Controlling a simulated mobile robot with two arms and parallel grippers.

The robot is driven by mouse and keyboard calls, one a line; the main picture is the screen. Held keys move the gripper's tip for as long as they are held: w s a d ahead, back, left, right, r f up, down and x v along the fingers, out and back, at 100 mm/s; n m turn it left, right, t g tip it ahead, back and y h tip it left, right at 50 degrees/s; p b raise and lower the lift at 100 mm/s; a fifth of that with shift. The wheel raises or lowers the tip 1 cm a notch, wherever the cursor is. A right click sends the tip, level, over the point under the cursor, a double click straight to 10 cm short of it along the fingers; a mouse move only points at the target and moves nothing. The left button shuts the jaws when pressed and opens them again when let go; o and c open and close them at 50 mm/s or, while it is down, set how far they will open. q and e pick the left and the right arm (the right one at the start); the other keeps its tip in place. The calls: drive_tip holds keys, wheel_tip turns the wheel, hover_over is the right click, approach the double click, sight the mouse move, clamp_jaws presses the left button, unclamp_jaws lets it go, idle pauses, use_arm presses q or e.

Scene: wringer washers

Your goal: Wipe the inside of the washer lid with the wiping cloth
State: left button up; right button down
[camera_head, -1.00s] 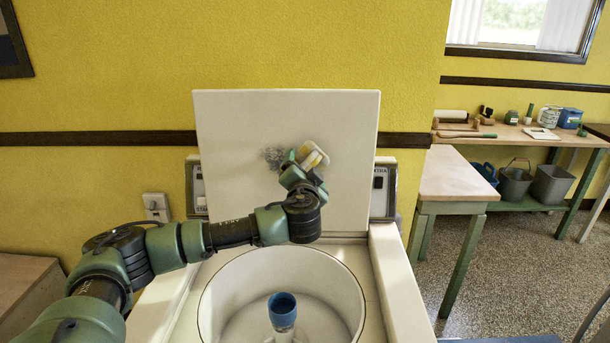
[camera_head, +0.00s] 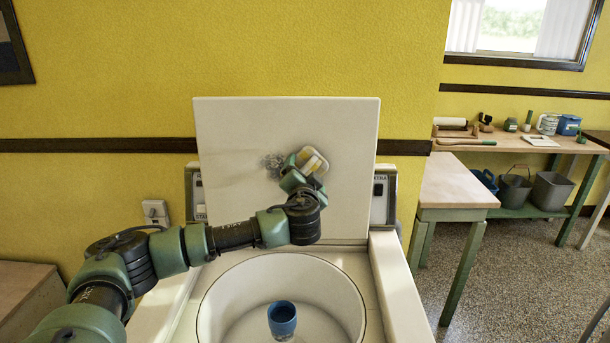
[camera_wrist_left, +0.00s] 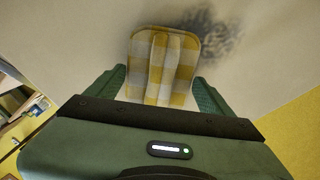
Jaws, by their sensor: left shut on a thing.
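The washer lid (camera_head: 235,140) stands open and upright at the back of the washer, its inside facing me. A dark grey smudge (camera_head: 271,163) marks the inside of the lid; it also shows in the left wrist view (camera_wrist_left: 215,35). My left gripper (camera_head: 303,170) is shut on the yellow and white checked wiping cloth (camera_head: 312,160). In the left wrist view the folded cloth (camera_wrist_left: 163,65) sits between the two green fingers, at or very near the lid, beside the smudge. Whether it touches the lid I cannot tell. My right gripper is not in view.
The open washer tub (camera_head: 225,300) with a blue-topped agitator (camera_head: 282,318) lies below my left arm. A wooden side table (camera_head: 455,185) stands to the right. A workbench (camera_head: 520,145) with several items and buckets is farther back.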

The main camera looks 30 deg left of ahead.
use_arm(q)
drive_tip(key=shift+b+x, duration=0.3)
drive_tip(key=shift+x, duration=0.55)
